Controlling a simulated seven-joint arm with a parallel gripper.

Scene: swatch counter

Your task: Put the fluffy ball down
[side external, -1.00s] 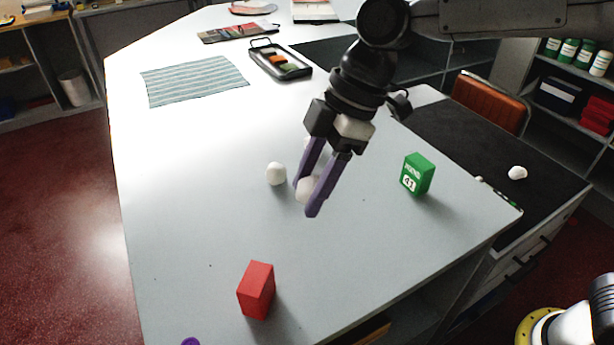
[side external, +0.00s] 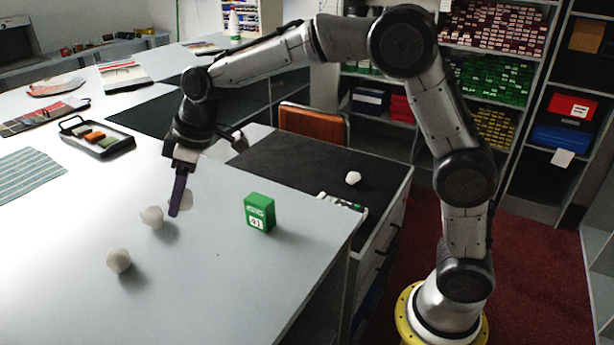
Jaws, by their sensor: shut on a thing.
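My gripper (side external: 177,205) points down over the pale table, its purple fingers seen nearly edge-on. It is shut on a whitish ball (side external: 187,201), partly hidden by the near finger. I cannot tell whether this ball touches the table. A second whitish ball (side external: 152,216) lies on the table just left of the fingers. A third one (side external: 119,261) lies further towards the front left. The balls look pale and slightly angular; their texture is too small to tell.
A green box (side external: 259,213) stands right of my gripper. A black tray with coloured pieces (side external: 104,152) and a striped cloth (side external: 25,172) lie at the left. A pale lump (side external: 353,178) sits on the dark counter. The front middle of the table (side external: 220,290) is clear.

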